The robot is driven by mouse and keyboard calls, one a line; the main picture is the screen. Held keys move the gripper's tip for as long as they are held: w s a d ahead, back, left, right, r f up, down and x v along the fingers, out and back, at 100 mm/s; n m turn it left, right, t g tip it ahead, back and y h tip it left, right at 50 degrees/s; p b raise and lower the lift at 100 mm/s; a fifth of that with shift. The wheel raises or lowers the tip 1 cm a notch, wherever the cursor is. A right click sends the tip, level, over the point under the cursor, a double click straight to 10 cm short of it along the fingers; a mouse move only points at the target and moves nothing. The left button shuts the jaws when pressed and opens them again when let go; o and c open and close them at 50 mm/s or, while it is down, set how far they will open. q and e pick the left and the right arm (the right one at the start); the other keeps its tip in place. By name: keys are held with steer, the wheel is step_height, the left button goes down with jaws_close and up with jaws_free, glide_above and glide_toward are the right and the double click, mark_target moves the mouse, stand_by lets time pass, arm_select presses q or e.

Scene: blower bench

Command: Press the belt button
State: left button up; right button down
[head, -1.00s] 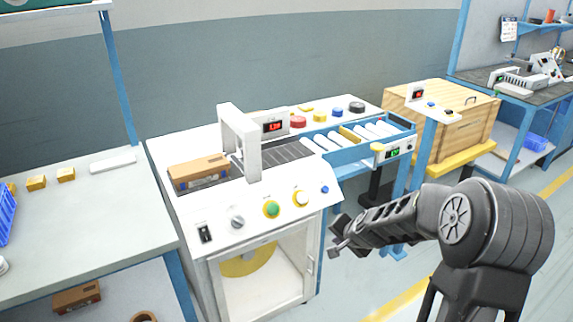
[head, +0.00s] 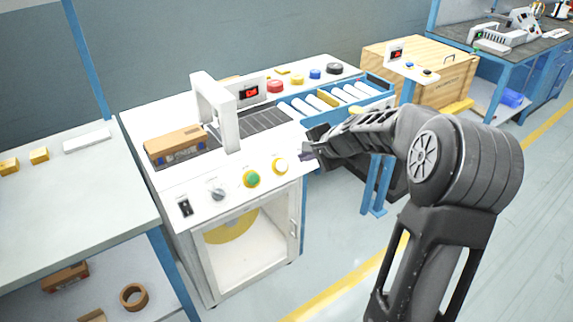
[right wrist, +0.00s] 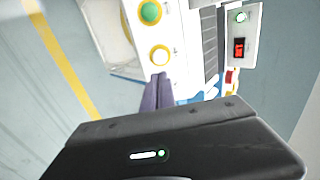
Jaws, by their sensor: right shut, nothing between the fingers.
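I cannot read which one is the belt button. My right gripper (head: 305,151) is shut and empty at the panel's right end. In the right wrist view, its fingers (right wrist: 157,92) point at the panel just beyond the white button (right wrist: 159,55); the green button (right wrist: 150,12) is farther off. The small blue button at that end is hidden. Contact cannot be told. My left gripper is out of view.
A roller conveyor (head: 365,88) and a wooden crate (head: 440,75) stand to the right. A pale bench (head: 70,195) is at left.

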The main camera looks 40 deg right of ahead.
mark_target(283, 166)
steer(key=x, duration=1.3)
steer(key=shift+b, duration=0.4)
